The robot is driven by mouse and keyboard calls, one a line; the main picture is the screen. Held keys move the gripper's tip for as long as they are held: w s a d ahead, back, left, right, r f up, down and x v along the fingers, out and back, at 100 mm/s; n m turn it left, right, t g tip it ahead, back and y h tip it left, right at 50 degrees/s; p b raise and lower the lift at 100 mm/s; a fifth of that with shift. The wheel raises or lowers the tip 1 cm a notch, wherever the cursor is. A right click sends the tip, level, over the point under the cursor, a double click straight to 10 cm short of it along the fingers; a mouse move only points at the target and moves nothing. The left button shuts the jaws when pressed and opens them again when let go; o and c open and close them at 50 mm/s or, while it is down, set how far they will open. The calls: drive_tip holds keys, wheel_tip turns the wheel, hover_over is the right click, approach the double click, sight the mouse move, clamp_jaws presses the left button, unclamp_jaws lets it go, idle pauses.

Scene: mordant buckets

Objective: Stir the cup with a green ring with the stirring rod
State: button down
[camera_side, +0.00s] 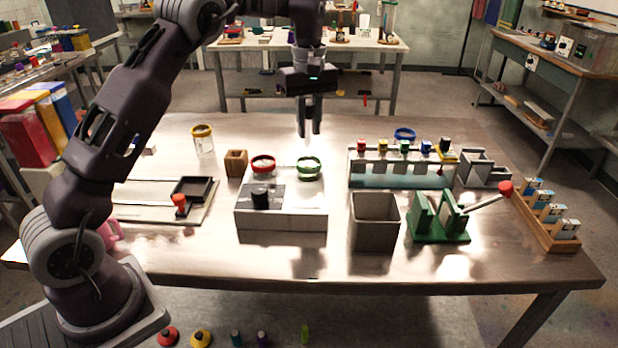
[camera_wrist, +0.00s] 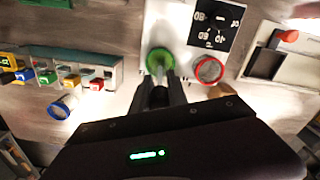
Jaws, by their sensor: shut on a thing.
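The cup with a green ring (camera_side: 309,168) stands on a pale block with a black dial panel; in the wrist view its ring (camera_wrist: 160,60) lies just beyond my fingertips. My gripper (camera_side: 310,134) points down above this cup, its fingers close together. It is shut on a thin, pale rod (camera_wrist: 170,74), which I take to be the stirring rod. The rod is faint in both views and reaches down toward the green-ringed cup. I cannot tell whether its tip is inside the cup.
A cup with a red ring (camera_side: 263,163) stands close on the left. A wooden block (camera_side: 236,163) is beyond it. A rack with coloured blocks (camera_side: 400,170), a grey open bin (camera_side: 374,222) and a green stand (camera_side: 438,217) holding a red-ended rod are to the right.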

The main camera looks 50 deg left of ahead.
sight(309, 103)
drive_tip(key=shift+r, duration=1.5)
